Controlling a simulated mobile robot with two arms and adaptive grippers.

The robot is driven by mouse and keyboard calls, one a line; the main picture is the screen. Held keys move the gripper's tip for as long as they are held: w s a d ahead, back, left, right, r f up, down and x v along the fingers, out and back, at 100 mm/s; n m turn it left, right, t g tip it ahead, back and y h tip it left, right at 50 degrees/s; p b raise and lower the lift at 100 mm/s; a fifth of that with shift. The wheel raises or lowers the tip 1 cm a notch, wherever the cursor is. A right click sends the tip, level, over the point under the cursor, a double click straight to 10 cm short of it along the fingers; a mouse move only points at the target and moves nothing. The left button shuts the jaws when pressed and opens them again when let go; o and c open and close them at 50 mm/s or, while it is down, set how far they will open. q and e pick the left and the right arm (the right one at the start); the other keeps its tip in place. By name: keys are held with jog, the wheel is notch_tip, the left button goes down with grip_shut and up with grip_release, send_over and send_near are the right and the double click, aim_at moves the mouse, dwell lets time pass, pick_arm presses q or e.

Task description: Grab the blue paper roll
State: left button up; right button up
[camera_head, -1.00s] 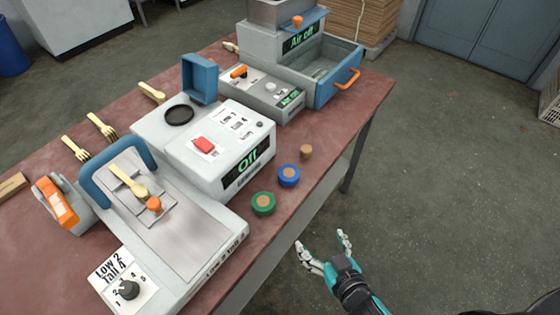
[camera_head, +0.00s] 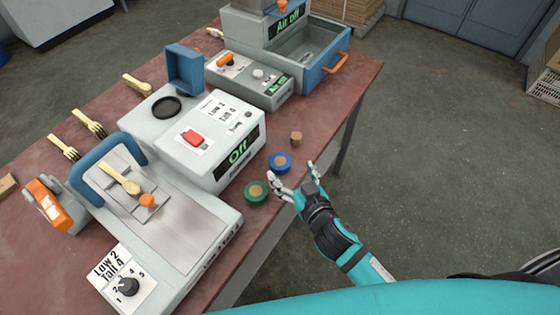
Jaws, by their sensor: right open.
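The blue paper roll (camera_head: 280,162) lies flat near the table's right edge, with a brown centre showing. A green roll (camera_head: 256,192) lies just in front of it, nearer to me. My right gripper (camera_head: 293,176) is open and empty, right beside the blue roll on its near right side. Its left finger is close to both rolls; I cannot tell whether it touches either. My left gripper is not in view.
A small brown cork-like piece (camera_head: 296,138) stands behind the blue roll. The grey press machine (camera_head: 213,145) is left of the rolls. An open blue drawer (camera_head: 325,72) with an orange handle is at the back.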

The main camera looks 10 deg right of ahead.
aim_at(280, 160)
jog(key=shift+w+a, duration=0.1)
jog(key=shift+w, duration=0.2)
jog(key=x, duration=0.4)
jog(key=shift+w+a+f+p, duration=0.2)
jog(key=shift+a+f+p, duration=0.15)
jog(key=shift+f+p, duration=0.05)
jog(key=shift+s, duration=0.1)
jog(key=c, duration=1.2)
jog(key=shift+r, duration=0.1)
